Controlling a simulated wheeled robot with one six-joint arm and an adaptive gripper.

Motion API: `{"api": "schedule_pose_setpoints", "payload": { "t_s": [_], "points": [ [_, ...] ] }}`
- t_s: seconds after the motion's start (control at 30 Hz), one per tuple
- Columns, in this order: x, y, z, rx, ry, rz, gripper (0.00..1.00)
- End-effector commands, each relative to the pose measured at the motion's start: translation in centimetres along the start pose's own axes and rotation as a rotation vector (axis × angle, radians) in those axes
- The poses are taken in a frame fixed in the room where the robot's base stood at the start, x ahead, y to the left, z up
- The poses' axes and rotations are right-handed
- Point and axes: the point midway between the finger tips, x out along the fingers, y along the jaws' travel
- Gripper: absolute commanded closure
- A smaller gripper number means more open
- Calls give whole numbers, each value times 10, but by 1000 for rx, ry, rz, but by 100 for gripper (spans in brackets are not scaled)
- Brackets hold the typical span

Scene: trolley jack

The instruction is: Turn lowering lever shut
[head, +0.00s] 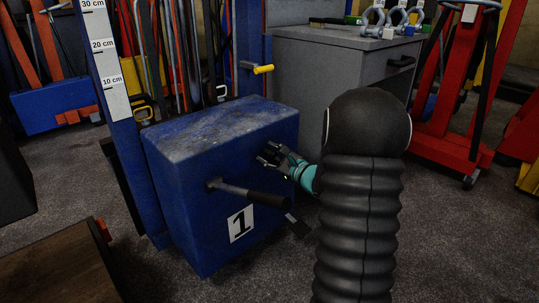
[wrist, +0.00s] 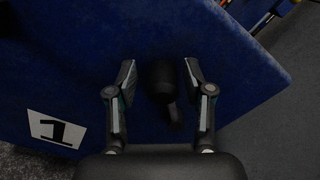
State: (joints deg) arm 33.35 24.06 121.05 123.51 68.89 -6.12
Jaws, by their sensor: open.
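The blue jack body (head: 190,215) stands at the centre of the head view, with a white "1" label on its front. My gripper (head: 268,156) is at the upper right of that front face. In the wrist view my open gripper (wrist: 160,85) has one finger on each side of a short dark lever (wrist: 163,80), with gaps showing on both sides. I take this to be the lowering lever; in the head view my gripper hides it. A longer lever with a black grip (head: 255,195) sticks out of the front, lower left of my gripper.
A blue post with a centimetre scale (head: 110,75) rises at the left. A yellow-gripped lever (head: 262,69) shows behind the body. A grey cabinet (head: 325,75) and a red stand (head: 455,130) are behind. A small dark pedal-like part (head: 298,227) juts out low.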

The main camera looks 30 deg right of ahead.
Motion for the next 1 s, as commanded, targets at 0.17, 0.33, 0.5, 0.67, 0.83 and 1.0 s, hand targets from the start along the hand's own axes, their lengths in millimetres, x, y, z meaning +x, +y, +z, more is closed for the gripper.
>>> {"api": "schedule_pose_setpoints", "payload": {
  "t_s": [0.17, 0.33, 0.5, 0.67, 0.83, 1.0],
  "points": [
    [-7, -1, 0, 0, 1, -2, 48],
    [-32, -2, 0, 0, 2, -4, 48],
    [-67, -1, -1, 1, 4, -4, 48],
    [-95, -1, 0, 0, 3, -3, 48],
    [-114, 0, 0, 0, 2, -1, 48],
    [-120, 0, 0, 0, 0, -1, 48]
  ]
}}
